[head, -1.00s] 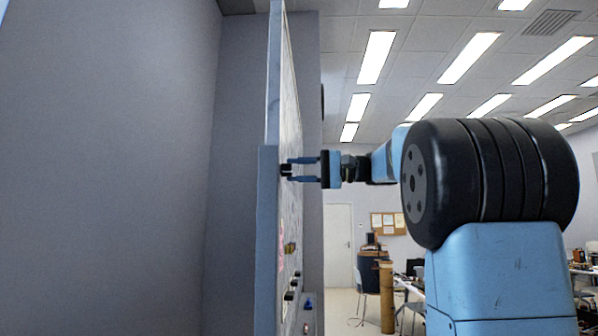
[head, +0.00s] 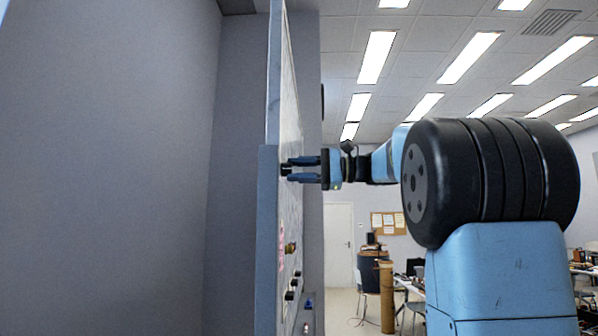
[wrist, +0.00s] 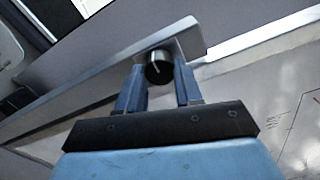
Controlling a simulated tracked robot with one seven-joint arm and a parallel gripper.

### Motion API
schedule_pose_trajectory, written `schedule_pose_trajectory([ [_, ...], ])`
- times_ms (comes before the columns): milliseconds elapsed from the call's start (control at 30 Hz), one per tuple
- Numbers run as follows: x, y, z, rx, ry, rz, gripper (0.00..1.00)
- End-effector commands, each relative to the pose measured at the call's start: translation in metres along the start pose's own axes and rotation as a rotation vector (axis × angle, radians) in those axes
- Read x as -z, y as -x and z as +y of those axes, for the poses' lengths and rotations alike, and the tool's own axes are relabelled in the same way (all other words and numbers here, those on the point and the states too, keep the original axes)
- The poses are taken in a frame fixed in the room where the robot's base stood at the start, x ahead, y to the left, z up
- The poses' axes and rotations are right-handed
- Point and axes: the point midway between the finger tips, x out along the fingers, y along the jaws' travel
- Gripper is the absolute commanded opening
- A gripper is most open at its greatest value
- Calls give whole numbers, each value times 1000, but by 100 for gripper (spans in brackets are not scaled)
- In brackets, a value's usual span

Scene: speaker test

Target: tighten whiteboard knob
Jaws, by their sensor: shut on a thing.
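The whiteboard (head: 288,110) stands upright and shows nearly edge-on in the head view. A small black knob (head: 285,170) sits on its face near the grey frame. In the wrist view the knob (wrist: 158,70) is round and dark with a light mark line, and it lies between the two blue fingers. My gripper (head: 290,169) reaches in from the right, level with the knob, and is shut on it. It also shows in the wrist view (wrist: 160,76). The knob's sides against the fingers are partly hidden.
Below the knob, a brass-coloured part (head: 291,248) and several small dark items sit on the board. A grey wall (head: 110,170) is on the left. Behind are a door (head: 338,245), a cork board (head: 388,223), chairs and cluttered tables.

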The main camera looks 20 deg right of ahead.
Motion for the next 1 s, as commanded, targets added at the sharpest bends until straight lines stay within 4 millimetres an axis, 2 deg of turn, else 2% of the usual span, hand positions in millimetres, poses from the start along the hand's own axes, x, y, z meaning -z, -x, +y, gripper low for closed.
schedule_pose_trajectory([
  [267,4,1,4,-6,-8,3,4],
  [300,4,1,4,-6,-8,3,39],
  [533,2,0,2,-4,-4,2,60],
  [833,1,3,1,-2,-1,2,60],
  [1000,2,21,1,-1,-1,4,60],
])
